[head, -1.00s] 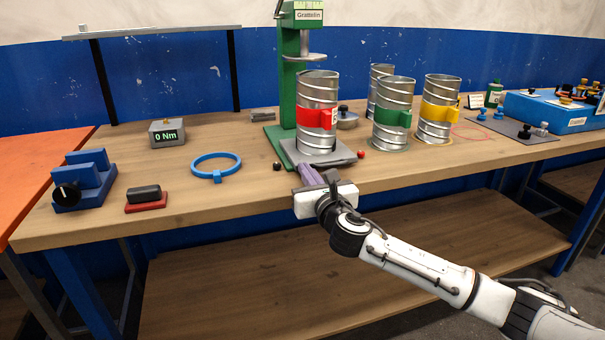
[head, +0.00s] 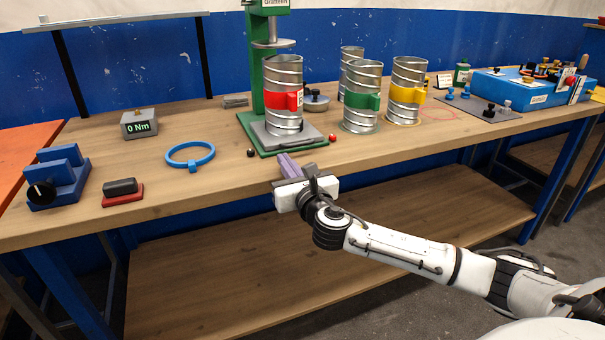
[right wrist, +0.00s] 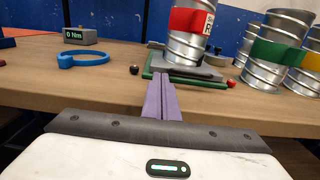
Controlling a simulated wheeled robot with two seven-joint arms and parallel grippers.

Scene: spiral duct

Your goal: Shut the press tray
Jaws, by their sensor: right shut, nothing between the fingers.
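The green press (head: 256,70) stands at the back middle of the bench. Its grey tray (head: 314,137) lies over the green base, with a strip of green showing along the front. A spiral metal duct with a red band (head: 284,102) stands upright on the tray, below the press disc (head: 273,44). In the right wrist view the tray (right wrist: 205,72) shows behind the fingers. My right gripper (head: 285,158) is shut and empty, its purple fingers pointing at the front of the press base; whether they touch it I cannot tell. My left gripper is out of view.
A black ball (head: 250,152) and a red ball (head: 332,138) sit beside the base. Ducts with green (head: 362,102) and yellow (head: 407,94) bands stand to the right. A blue ring (head: 190,156) lies left. The bench front is clear around my gripper.

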